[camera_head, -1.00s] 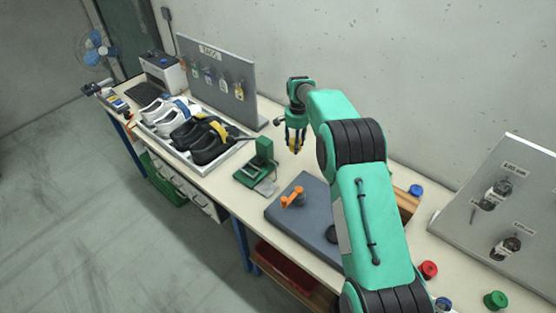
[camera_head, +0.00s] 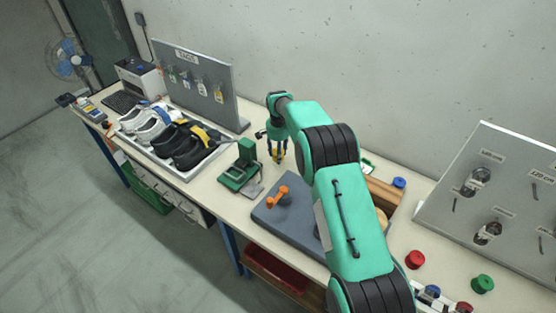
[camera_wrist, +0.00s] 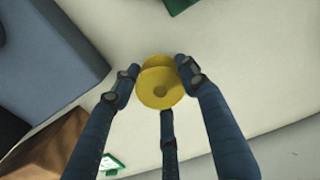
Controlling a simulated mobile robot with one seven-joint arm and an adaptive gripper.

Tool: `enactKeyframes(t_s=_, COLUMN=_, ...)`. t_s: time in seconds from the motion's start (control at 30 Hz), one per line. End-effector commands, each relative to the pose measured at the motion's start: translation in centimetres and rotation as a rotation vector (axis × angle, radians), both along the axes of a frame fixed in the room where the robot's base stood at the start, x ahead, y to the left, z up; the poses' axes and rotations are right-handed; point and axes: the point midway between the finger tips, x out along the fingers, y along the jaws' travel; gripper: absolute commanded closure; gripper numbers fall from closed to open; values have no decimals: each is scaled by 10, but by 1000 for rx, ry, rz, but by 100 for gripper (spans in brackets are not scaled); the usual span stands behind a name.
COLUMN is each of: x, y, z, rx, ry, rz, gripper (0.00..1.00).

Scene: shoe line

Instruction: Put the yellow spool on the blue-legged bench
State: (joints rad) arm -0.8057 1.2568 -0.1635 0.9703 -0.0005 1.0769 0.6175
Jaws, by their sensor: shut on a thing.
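The yellow spool (camera_wrist: 158,86) is between the blue fingers of my gripper (camera_wrist: 160,80) in the wrist view, and the fingers are shut on it. In the head view my gripper (camera_head: 277,152) points down over the bench behind the grey mat, and a bit of the yellow spool (camera_head: 277,153) shows between its fingers. The blue-legged bench (camera_head: 207,186) has a pale top and runs along the wall. I cannot tell whether the spool touches the bench top.
A green press (camera_head: 240,168) stands left of my gripper. The grey mat (camera_head: 290,215) holds an orange handle (camera_head: 279,195). A shoe tray (camera_head: 190,174) and tag board (camera_head: 195,85) are further left. Red (camera_head: 414,259) and green (camera_head: 482,284) spools stand at right. Bare bench top surrounds the gripper.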

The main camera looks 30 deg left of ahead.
Motion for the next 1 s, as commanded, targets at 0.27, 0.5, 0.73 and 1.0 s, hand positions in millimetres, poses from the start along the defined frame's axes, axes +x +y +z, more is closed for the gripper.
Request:
enactKeyframes(t_s=0.27, x=0, y=0, z=-8, rx=0, ry=0, rz=0, gripper=82)
enactKeyframes(t_s=0.5, x=0, y=0, z=-33, rx=0, ry=0, rz=0, gripper=82)
enactKeyframes(t_s=0.73, x=0, y=0, z=-37, rx=0, ry=0, rz=0, gripper=82)
enactKeyframes(t_s=1.0, x=0, y=0, z=-40, rx=0, ry=0, rz=0, gripper=82)
